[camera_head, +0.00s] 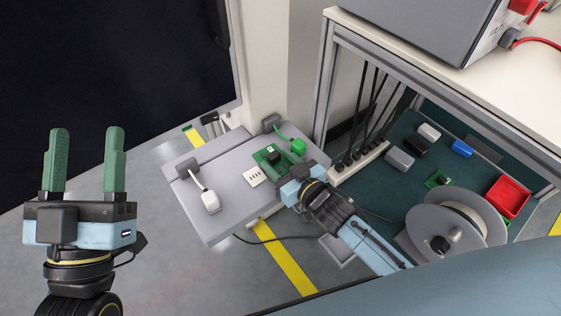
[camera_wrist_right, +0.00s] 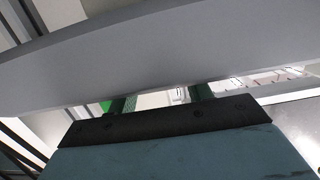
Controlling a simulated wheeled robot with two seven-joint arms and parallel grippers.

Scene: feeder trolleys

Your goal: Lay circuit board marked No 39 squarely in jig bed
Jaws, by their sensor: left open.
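A green circuit board (camera_head: 267,156) with a dark chip is on the grey trolley top, at the fingers of my right gripper (camera_head: 286,168). Another green board (camera_head: 437,179) lies on the dark shelf at right. No number is readable on either, and I cannot clearly make out the jig bed. My right gripper's fingers also show apart in the right wrist view (camera_wrist_right: 160,101), where a grey curved surface hides their ends. The right gripper looks open; contact with the board cannot be told. My left gripper (camera_head: 87,132) is open and empty, away from the trolley.
The grey trolley top (camera_head: 222,226) also bears a white plug (camera_head: 209,200), a white slotted block (camera_head: 254,177) and a green plug (camera_head: 298,146). The shelf holds a power strip (camera_head: 358,160), a large reel (camera_head: 425,225) and a red bin (camera_head: 507,196). Frame posts (camera_head: 324,85) stand between.

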